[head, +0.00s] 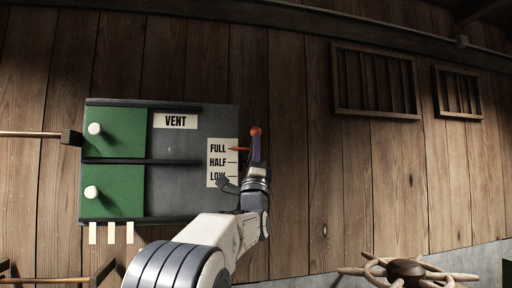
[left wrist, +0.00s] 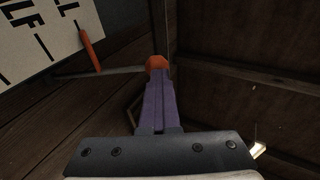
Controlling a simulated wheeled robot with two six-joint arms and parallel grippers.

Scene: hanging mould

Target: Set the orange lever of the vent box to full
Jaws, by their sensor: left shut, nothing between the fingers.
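The vent box (head: 178,190) is on the plank wall, with FULL, HALF and LOW printed on a pale scale (head: 222,181) at its right side. The lever's orange knob (head: 255,131) is just right of the box; its orange pointer (head: 240,149) is about level with FULL. In the left wrist view the knob (left wrist: 157,62) is at the fingertips and the pointer (left wrist: 90,50) lies by the scale. My left gripper (head: 256,139) has its purple fingers shut and empty, with the tips right below the knob. Whether they touch it is unclear. My right gripper is out of view.
Two green panels (head: 115,132) with white knobs fill the box's left half. A wooden rod (head: 30,135) reaches the box from the left. A spoked wooden wheel (head: 405,268) is at bottom right. The wall right of the lever is clear up to a slatted vent (head: 375,82).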

